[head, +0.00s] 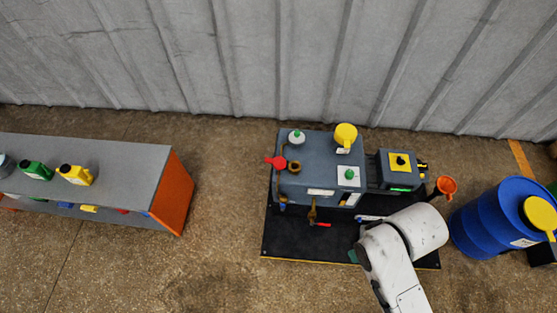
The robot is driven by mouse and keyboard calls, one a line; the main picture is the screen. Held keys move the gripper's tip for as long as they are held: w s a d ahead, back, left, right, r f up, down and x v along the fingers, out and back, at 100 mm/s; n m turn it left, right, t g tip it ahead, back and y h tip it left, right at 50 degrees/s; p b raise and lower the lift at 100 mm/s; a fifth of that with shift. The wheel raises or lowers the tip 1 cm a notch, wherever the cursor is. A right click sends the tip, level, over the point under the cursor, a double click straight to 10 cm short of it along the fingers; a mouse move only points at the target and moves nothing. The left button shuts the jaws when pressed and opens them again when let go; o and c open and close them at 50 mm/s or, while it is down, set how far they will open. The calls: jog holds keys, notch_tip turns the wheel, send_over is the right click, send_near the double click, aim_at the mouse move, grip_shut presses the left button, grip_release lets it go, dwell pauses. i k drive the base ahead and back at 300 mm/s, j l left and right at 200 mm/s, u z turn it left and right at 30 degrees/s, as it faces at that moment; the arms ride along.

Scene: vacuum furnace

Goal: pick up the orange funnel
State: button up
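The orange funnel (446,186) is at the right of the grey machine in the head view, between the machine's small side box and the blue drum. Its round mouth faces up toward the camera, and its narrow lower end points down to the left. What supports it cannot be made out. My white arm comes up from the bottom of the picture and ends in a rounded link just below and left of the funnel. My gripper is not seen; the arm may hide it.
The grey machine (318,168) stands on a black base plate (290,240) with red-handled valves. A blue drum (490,222) with a yellow funnel (541,213) is at right. A grey-topped bench (125,175) with bottles is at left. The floor between bench and machine is clear.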

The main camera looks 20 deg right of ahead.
aim_at(444, 185)
jog(key=z, duration=1.65)
